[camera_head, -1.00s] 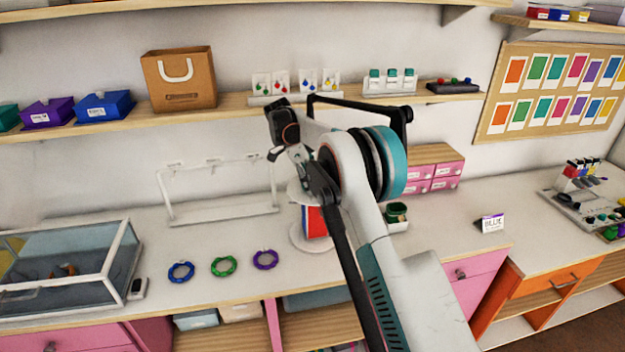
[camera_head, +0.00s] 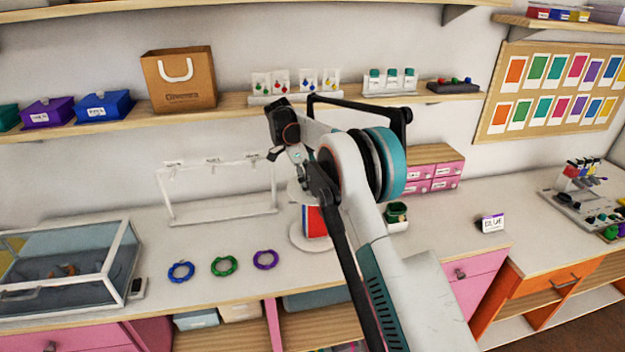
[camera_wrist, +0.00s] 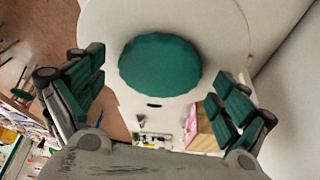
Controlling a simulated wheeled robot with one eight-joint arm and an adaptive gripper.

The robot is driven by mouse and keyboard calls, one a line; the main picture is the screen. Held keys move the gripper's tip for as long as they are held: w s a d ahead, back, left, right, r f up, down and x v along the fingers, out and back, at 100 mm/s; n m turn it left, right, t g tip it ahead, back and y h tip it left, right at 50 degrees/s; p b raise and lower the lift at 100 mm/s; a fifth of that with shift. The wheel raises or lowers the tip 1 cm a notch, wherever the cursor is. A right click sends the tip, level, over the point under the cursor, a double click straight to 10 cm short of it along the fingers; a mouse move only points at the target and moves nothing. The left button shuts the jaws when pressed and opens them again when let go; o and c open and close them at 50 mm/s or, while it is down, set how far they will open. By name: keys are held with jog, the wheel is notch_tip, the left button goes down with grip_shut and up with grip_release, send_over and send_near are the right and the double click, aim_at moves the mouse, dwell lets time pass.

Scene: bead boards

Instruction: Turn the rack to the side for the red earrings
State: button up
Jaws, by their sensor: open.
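The rack (camera_head: 315,222) stands on a round white base on the counter, partly hidden behind my arm. A red face shows, with a blue strip at its left edge. A white disc (camera_head: 296,192) at its top is partly visible. The wrist view shows a white disc (camera_wrist: 205,20) with a teal round knob (camera_wrist: 160,66), which looks like the rack's top. My gripper (camera_wrist: 155,82) is open, its teal-padded fingers to either side of the knob with gaps. The red earrings (camera_head: 281,82) hang on a card on the shelf among green, blue and yellow ones.
A white frame stand (camera_head: 220,212) is left of the rack. Blue, green and purple bead rings (camera_head: 224,266) lie in front. A small green-topped pot (camera_head: 396,212) and pink drawers (camera_head: 432,172) are to the right. A glass case (camera_head: 65,265) stands at left.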

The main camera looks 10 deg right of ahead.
jog(key=v, duration=1.2)
jog(key=s+d+r+n+t+y+b, duration=0.15)
jog(key=s+r+n+b, duration=0.35)
jog(key=s, duration=0.6)
jog(key=s+d+r+n+t+y+b, duration=0.1)
jog(key=s+d+n+t+b, duration=0.35)
jog(key=s, duration=0.75)
jog(key=s+f+n+t+y+b, duration=0.1)
jog(key=s+f+n+b, duration=0.1)
jog(key=s+f+n, duration=0.3)
jog(key=s+f+n+t+y+b, duration=0.1)
jog(key=s+f+n+b, duration=0.2)
jog(key=s+f, duration=1)
jog(key=s+n, duration=0.2)
jog(key=s, duration=0.5)
jog(key=shift+s+a+f+n, duration=0.2)
jog(key=shift+a+f+n, duration=0.1)
jog(key=shift+n, duration=0.05)
